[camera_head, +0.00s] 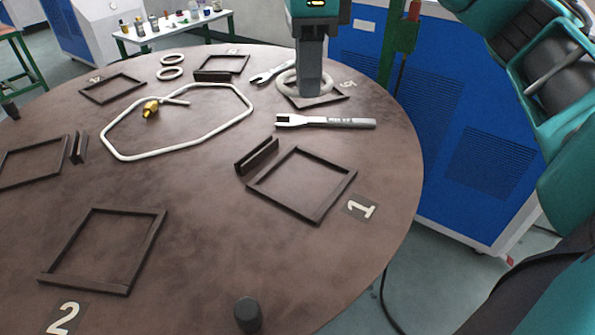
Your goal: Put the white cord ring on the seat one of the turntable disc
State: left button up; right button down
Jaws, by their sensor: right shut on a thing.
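A white cord ring (285,83) is at the far right of the turntable disc (200,210), around the frame marked 5. My right gripper (310,92) comes down over it from above and is shut on it, hiding part of the ring. I cannot tell whether the ring still touches the disc. Seat one is the empty dark square frame (334,195) at the right of the disc, with a label 1 (359,208) beside it. It lies nearer to me than the gripper. My left gripper is out of view.
A wrench (335,122) lies between seat one and the gripper; another wrench (268,74) lies behind. A small upright bracket (257,156) stands beside seat one. A bent white tube (163,154) and two small white rings (170,73) lie further left. A black knob (247,315) stands in front.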

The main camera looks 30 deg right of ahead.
jog(key=b, duration=0.2)
send_over(307, 193)
notch_tip(307, 193, down, 5)
notch_tip(307, 193, down, 9)
jog(key=shift+w+r, duration=0.1)
jog(key=shift+r, duration=0.1)
notch_tip(307, 193, down, 5)
jog(key=shift+r, duration=0.15)
jog(key=shift+f, duration=0.3)
jog(key=c, duration=1.3)
grip_release()
jog(key=shift+r, duration=0.1)
jog(key=shift+o, duration=0.7)
